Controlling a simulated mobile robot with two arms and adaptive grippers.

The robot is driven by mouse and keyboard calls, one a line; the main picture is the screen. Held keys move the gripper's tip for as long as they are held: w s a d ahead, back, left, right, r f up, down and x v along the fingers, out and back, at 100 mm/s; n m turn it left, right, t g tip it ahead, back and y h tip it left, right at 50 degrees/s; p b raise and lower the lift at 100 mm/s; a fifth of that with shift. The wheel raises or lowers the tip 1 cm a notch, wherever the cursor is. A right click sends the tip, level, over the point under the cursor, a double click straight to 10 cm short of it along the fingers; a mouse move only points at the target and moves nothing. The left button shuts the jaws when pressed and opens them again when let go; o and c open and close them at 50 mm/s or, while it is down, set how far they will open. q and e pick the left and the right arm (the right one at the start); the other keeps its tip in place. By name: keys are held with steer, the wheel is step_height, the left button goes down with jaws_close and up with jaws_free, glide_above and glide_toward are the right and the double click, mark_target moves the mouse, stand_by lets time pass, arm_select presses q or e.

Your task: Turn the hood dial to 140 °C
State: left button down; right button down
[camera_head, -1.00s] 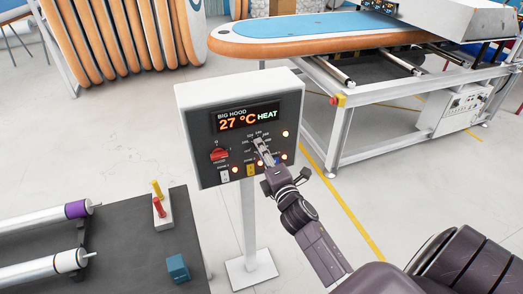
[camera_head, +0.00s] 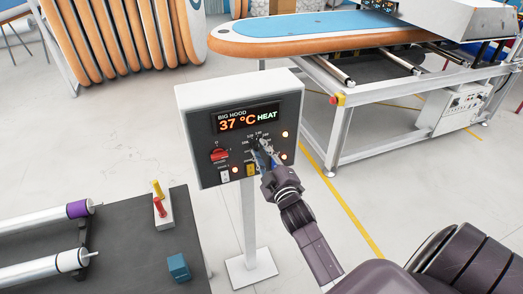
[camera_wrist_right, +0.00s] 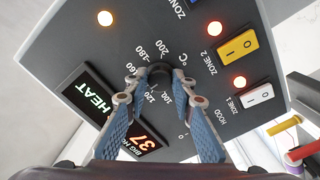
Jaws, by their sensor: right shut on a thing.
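The hood dial (camera_wrist_right: 158,74) is a dark round knob on a grey control panel, ringed by white temperature numbers up to 200 °C. Its pointer is hidden. My right gripper (camera_wrist_right: 157,82) is shut on the dial, one fingertip on each side. In the head view my right gripper (camera_head: 260,150) reaches up to the panel from the lower right and covers much of the dial. The control box (camera_head: 188,140) display (camera_head: 248,117) reads BIG HOOD, 37 °C, HEAT. My left gripper is not in view.
A red rotary switch (camera_head: 219,155) sits left of the dial. A white rocker switch (camera_wrist_right: 257,96) and a yellow one (camera_wrist_right: 236,46) are close to the gripper. A dark table (camera_head: 135,235) stands at the lower left, a metal frame (camera_head: 345,125) at the right.

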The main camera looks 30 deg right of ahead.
steer(key=shift+f+m, duration=0.1)
steer(key=shift+m, duration=0.9)
steer(key=c, duration=1.7)
jaws_free()
steer(key=shift+o, duration=0.2)
steer(key=shift+s, duration=0.1)
steer(key=v, duration=1.2)
